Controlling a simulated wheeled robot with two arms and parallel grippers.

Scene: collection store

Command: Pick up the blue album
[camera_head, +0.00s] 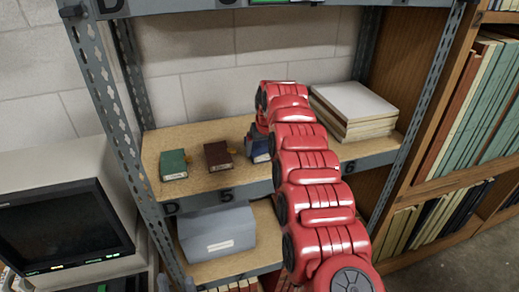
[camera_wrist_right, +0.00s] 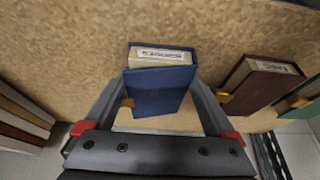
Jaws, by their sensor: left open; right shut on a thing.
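The blue album (camera_head: 260,151) stands on the wooden shelf, mostly hidden behind my red right arm in the head view. In the right wrist view the blue album (camera_wrist_right: 160,92) sits between the two fingers, its pale label end facing up the picture. My right gripper (camera_wrist_right: 163,108) is shut on it; it also shows at the shelf in the head view (camera_head: 257,138). The album appears to be still at the shelf surface; whether it touches is unclear.
A dark red album (camera_head: 217,156) and a green album (camera_head: 173,164) lie left of the blue one. A stack of pale books (camera_head: 353,109) is to the right. A grey box (camera_head: 217,231) stands on the lower shelf. A metal upright (camera_head: 115,125) and monitor (camera_head: 62,232) are at left.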

